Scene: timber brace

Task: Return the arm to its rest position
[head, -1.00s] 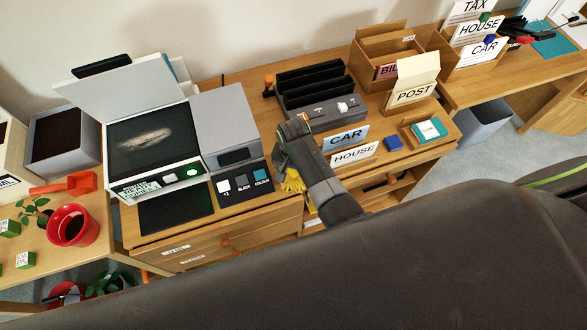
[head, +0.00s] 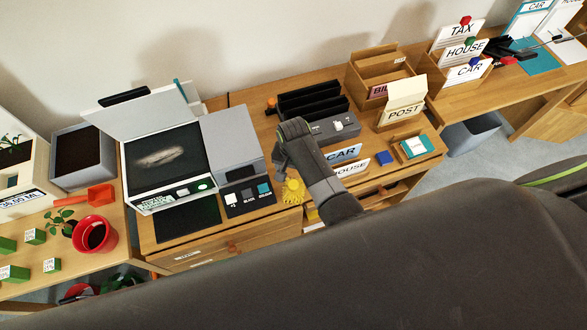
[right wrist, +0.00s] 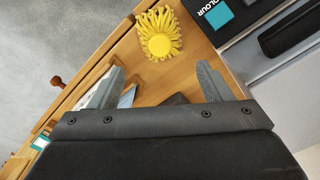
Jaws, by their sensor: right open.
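My right arm (head: 318,180) reaches over the middle of the desk (head: 285,218) in the head view, above its front part. In the right wrist view my right gripper (right wrist: 161,80) has its two fingers well apart, with nothing held between them. A yellow spiky ball with a flat round face (right wrist: 160,38) lies on the desk beyond the fingertips, apart from them. It also shows in the head view (head: 292,191), just left of my arm. My left gripper is not in view.
A scanner with raised lid (head: 168,155) and a grey printer (head: 230,140) stand left of my arm. CAR (head: 346,153) and HOUSE (head: 352,195) cards stand close to its right. A black slotted rack (head: 312,105) is behind; a POST box (head: 402,112) is farther right.

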